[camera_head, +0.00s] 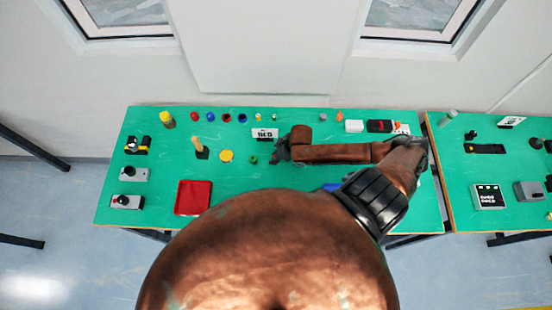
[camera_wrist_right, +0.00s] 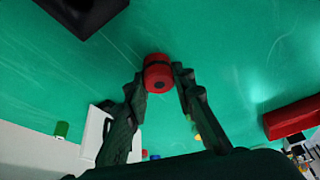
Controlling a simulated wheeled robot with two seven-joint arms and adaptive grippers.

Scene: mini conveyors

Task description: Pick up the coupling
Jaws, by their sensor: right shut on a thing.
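The coupling (camera_wrist_right: 158,78) is a short red cylinder with a dark band and a dark spot on its end. In the right wrist view it sits between the fingertips of my right gripper (camera_wrist_right: 159,80), which is shut on it. In the head view my right gripper (camera_head: 279,153) is over the middle of the green table, and the coupling there is hidden by the gripper. How far the coupling is from the tabletop I cannot tell. My left gripper is not in view.
A red tray (camera_head: 194,198) lies left of my right gripper. A white sign (camera_head: 265,133) stands close behind it, and a green ring (camera_head: 253,160) lies just left. Several small parts line the back edge. A second green table (camera_head: 500,170) is at the right.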

